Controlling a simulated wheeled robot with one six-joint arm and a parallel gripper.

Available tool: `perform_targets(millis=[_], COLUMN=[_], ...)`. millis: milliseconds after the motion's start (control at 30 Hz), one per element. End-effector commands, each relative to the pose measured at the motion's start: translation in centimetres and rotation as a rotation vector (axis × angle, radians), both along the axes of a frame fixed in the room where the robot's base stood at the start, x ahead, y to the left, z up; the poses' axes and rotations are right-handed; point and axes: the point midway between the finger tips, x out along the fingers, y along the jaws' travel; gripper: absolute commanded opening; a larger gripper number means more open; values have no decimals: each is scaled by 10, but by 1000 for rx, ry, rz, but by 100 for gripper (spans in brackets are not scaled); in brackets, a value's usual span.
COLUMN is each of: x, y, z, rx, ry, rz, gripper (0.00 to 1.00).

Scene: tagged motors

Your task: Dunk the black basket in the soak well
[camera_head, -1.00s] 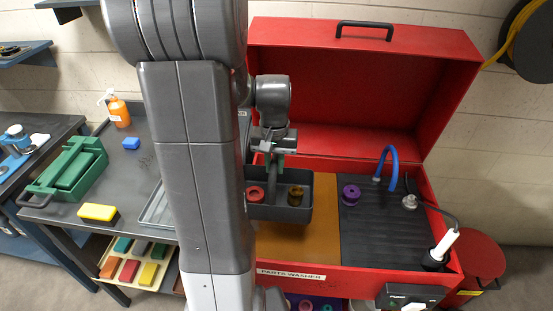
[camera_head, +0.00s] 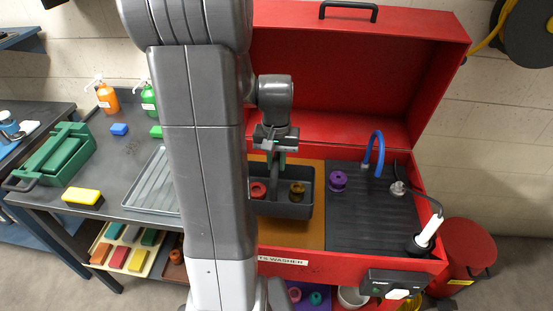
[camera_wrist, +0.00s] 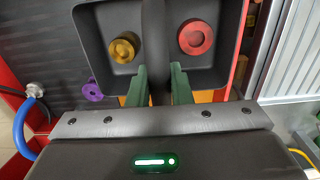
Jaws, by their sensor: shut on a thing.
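The black basket (camera_head: 285,212) hangs from my gripper (camera_head: 276,160). My gripper is shut on its central handle, and the green fingers (camera_wrist: 160,88) grip it in the wrist view. The basket holds a red part (camera_head: 258,191) in one compartment and a brown-gold part (camera_head: 297,189) in the other. The soak well (camera_head: 290,236), with an amber surface, lies in the left part of the red parts washer. The basket is over it and looks level. The amber shows in front of the basket; its underside is hidden, so I cannot tell its exact height.
Right of the well is a black ribbed drainboard (camera_head: 375,220) with a purple part (camera_head: 338,181), a blue spout (camera_head: 376,155) and a white-handled brush (camera_head: 428,231). The red lid (camera_head: 340,80) stands open behind. My arm hides the well's left side.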

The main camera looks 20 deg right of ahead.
Motion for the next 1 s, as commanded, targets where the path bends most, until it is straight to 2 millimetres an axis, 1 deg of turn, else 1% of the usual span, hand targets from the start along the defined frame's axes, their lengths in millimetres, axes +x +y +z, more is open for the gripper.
perform_targets(millis=[33,100,1000], x=[0,1,0], y=[0,0,0], z=[-7,-13,-89], rx=[-1,-1,0], ry=[-2,-2,-1], rz=[0,0,0], gripper=[0,0,0])
